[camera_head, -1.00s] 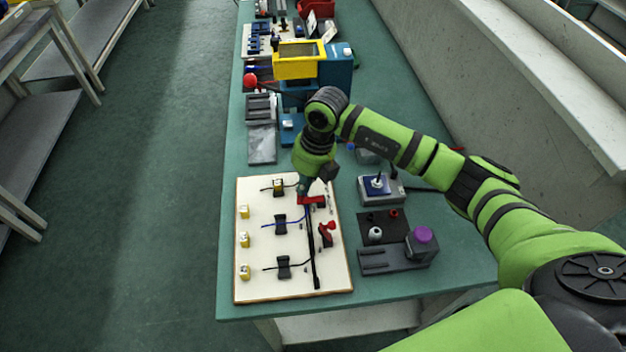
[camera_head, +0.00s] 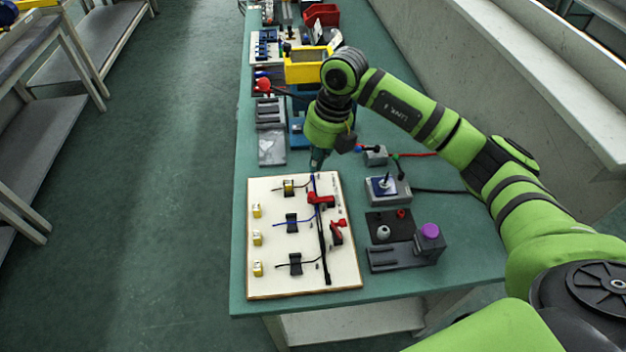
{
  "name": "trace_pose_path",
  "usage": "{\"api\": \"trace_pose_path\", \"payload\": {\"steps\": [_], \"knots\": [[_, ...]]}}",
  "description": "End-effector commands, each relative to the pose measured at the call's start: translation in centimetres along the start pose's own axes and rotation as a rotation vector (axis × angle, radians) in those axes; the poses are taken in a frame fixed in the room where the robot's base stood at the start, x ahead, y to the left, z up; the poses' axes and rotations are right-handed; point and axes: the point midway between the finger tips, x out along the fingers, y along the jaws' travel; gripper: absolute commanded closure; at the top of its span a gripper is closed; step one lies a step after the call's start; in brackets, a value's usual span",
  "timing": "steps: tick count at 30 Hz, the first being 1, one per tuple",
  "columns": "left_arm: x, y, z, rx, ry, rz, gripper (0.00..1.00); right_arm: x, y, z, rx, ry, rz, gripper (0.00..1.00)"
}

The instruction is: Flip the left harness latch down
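A cream harness board (camera_head: 275,278) lies at the near end of the green bench. It carries two red latches beside a black cable bundle. The far red latch (camera_head: 320,198) lies across the bundle, looking flat. The near red latch (camera_head: 338,231) sits just right of the bundle and looks raised and tilted. My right gripper (camera_head: 316,168) points down over the board's far edge, a little beyond the far latch and apart from it. Its fingers are too small to show whether they are open. My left gripper is out of view.
Black clips and yellow blocks (camera_head: 257,239) sit on the board's left side. To its right stand a grey box with a blue top (camera_head: 383,187) and a dark fixture with a purple cap (camera_head: 430,231). A yellow bin (camera_head: 307,67) stands farther back.

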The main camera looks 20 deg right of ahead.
Motion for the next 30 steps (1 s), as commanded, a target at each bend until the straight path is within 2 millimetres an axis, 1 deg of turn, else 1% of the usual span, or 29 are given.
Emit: {"api": "trace_pose_path", "payload": {"steps": [1, 5, 7, 10, 13, 21, 30], "knots": [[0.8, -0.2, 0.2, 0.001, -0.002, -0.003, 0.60, -0.9, 0.1, 0.2, 0.002, -0.007, -0.001, 1.00], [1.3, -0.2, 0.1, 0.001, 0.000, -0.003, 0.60, -3.2, 0.5, 0.1, 0.003, -0.005, -0.001, 1.00], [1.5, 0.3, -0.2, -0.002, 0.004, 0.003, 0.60, -4.1, 0.8, 0.1, 0.003, -0.004, 0.000, 1.00], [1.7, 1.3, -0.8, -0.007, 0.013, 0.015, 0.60, -4.9, 0.9, 0.1, 0.002, -0.002, -0.001, 1.00], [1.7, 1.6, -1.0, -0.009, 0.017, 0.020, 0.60, -5.3, 1.0, 0.0, 0.002, -0.001, -0.001, 1.00], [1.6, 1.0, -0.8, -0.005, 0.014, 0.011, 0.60, -5.3, 1.0, 0.0, 0.003, 0.000, -0.002, 1.00], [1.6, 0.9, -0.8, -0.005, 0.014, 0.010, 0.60, -5.3, 1.0, 0.0, 0.003, 0.000, -0.002, 1.00]]}}
